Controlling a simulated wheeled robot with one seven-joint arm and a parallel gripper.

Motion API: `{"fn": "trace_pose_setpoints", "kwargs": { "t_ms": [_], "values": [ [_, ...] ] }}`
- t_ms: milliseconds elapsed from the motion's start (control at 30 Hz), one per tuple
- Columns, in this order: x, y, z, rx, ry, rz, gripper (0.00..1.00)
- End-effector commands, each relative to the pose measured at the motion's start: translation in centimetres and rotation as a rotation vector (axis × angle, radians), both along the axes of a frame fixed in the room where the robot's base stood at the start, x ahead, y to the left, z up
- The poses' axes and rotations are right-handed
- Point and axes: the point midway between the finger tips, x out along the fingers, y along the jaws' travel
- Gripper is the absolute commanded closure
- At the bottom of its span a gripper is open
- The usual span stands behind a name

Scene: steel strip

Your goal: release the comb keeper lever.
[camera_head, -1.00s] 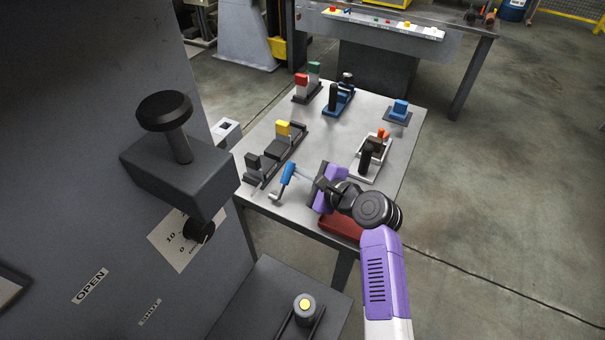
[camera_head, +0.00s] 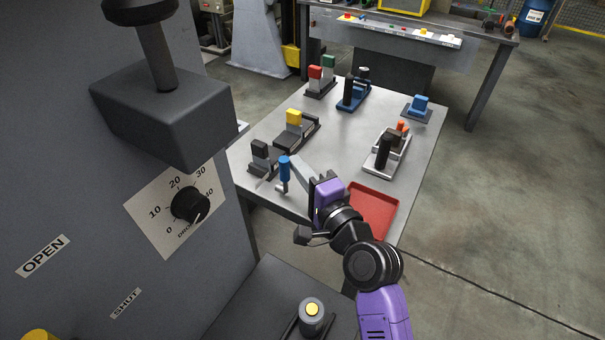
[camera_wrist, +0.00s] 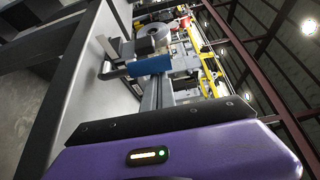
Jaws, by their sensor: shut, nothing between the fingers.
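No part is labelled as the comb keeper lever, and I cannot tell surely which one it is. A blue grip (camera_head: 285,167) on a grey metal stem stands nearly upright by the table's near left edge. It also shows as a blue cylinder in the wrist view (camera_wrist: 151,65). My gripper (camera_head: 297,163) is shut, with its grey fingers reaching left to the blue grip. The tips are close beside or against it; contact is not clear.
A red tray (camera_head: 374,211) lies right of my gripper. A grey fixture with a black handle (camera_head: 384,152), a blue block (camera_head: 420,104), a blue-based fixture (camera_head: 350,96) and red and green blocks (camera_head: 316,73) stand farther back. The table's middle is clear. A dial cabinet (camera_head: 150,215) borders the left.

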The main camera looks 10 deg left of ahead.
Motion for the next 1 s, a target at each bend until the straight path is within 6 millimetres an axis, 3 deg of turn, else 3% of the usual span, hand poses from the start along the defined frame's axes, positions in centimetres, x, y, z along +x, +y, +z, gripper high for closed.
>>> {"fn": "trace_pose_setpoints", "kwargs": {
  "t_ms": [1000],
  "values": [
    [-0.58, 0.14, 0.06, -0.02, -0.053, 0.003, 1.0]
  ]
}}
